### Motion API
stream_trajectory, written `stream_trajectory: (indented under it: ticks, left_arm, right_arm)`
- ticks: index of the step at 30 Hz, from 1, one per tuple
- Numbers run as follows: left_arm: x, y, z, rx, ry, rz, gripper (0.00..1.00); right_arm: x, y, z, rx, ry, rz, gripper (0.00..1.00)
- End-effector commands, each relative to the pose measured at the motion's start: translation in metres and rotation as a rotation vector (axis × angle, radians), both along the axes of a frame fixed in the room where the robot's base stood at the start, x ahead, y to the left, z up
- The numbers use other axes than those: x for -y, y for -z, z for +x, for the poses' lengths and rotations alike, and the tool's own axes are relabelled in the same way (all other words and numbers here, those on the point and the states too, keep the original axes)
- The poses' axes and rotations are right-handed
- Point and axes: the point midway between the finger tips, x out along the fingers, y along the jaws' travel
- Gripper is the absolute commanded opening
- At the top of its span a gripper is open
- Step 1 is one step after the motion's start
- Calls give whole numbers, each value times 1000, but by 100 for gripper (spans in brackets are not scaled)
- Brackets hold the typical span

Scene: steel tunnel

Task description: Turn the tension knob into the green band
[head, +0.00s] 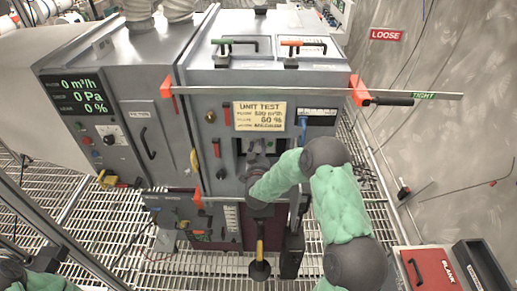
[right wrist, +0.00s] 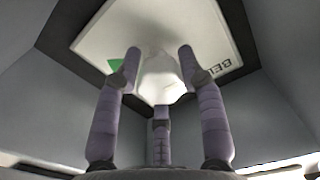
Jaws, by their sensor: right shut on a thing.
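The tension knob (right wrist: 162,82) is pale and rounded in the right wrist view, in front of a light plate (right wrist: 165,28). A green patch (right wrist: 115,64), probably part of the green band, shows left of the knob, and upside-down letters starting "BEL" show at right. The fingers of my right gripper (right wrist: 159,75) close around the knob and hide parts of it. In the head view my right gripper (head: 257,148) reaches into a dark recess in the grey machine, and the knob is hidden there. A pointer on the knob cannot be made out. My left gripper is out of view.
The grey machine (head: 160,65) carries a yellow "UNIT TEST" sign (head: 260,116) above the recess. A long bar (head: 300,92) with red brackets crosses its front. Grey walls (right wrist: 75,115) surround the gripper closely. A red case (head: 432,270) stands lower right.

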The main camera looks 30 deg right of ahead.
Motion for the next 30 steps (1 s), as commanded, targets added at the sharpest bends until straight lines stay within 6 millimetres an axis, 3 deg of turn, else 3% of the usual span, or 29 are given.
stream_trajectory:
  ticks: [12, 24, 25, 27, 30]
  left_arm:
    - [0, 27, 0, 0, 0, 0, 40]
    - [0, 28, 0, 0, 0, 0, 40]
    - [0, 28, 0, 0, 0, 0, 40]
    - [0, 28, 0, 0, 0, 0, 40]
    - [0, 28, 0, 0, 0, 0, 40]
  right_arm:
    - [-3, 7, 0, 100, -6, 177, 7]
    - [-4, 7, -1, 114, -6, 214, 6]
    - [-4, 7, -1, 114, -6, 214, 48]
    - [-4, 6, -1, 114, -5, 213, 63]
    - [-3, 5, -1, 118, -5, 212, 63]
